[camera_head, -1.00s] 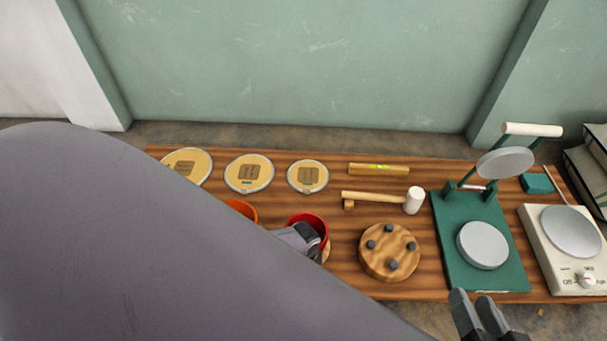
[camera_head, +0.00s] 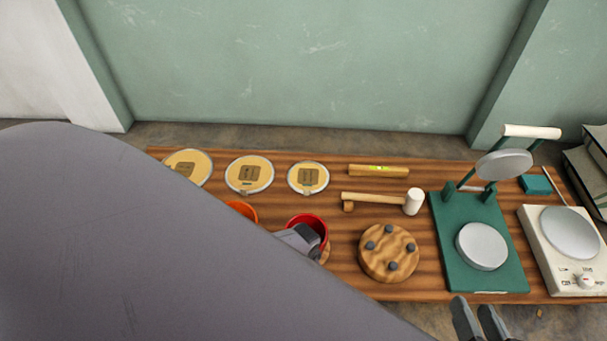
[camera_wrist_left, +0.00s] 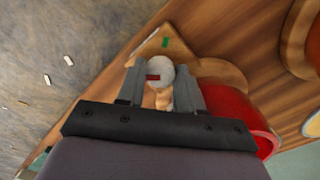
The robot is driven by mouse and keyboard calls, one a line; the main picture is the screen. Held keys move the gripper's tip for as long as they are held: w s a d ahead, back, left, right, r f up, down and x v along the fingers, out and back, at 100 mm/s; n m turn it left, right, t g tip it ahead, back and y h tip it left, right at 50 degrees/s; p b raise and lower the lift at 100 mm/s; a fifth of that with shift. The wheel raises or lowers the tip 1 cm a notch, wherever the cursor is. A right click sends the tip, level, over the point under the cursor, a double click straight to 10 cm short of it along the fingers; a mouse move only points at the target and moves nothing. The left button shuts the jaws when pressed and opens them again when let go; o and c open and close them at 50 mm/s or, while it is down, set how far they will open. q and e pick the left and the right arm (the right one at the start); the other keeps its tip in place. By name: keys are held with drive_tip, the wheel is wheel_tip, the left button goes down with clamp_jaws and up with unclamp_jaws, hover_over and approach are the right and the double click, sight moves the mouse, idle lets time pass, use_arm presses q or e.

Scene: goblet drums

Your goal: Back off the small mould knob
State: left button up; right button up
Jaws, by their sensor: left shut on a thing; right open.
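In the left wrist view a pale grey round knob (camera_wrist_left: 161,70) with a small red mark sits between the fingers of my left gripper (camera_wrist_left: 160,84), which is shut on it. The knob stands by a wooden piece (camera_wrist_left: 170,42) with a green mark, next to a red mould (camera_wrist_left: 238,112). In the head view the red mould (camera_head: 318,224) is partly hidden by my left gripper (camera_head: 298,238), and the knob is hidden. My right gripper (camera_head: 479,318) is open and empty in front of the bench's front edge.
An orange mould (camera_head: 244,210) is partly behind my left arm. Three round skins (camera_head: 249,187) lie at the back.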

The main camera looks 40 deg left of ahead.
use_arm(q)
drive_tip(key=o, duration=1)
drive_tip(key=shift+o, duration=0.2)
wheel_tip(320, 180, up, 8)
drive_tip(key=p, duration=0.8)
drive_tip(key=shift+p, duration=0.3)
drive_tip(key=shift+s+d, duration=0.1)
drive_tip(key=shift+s, duration=0.05)
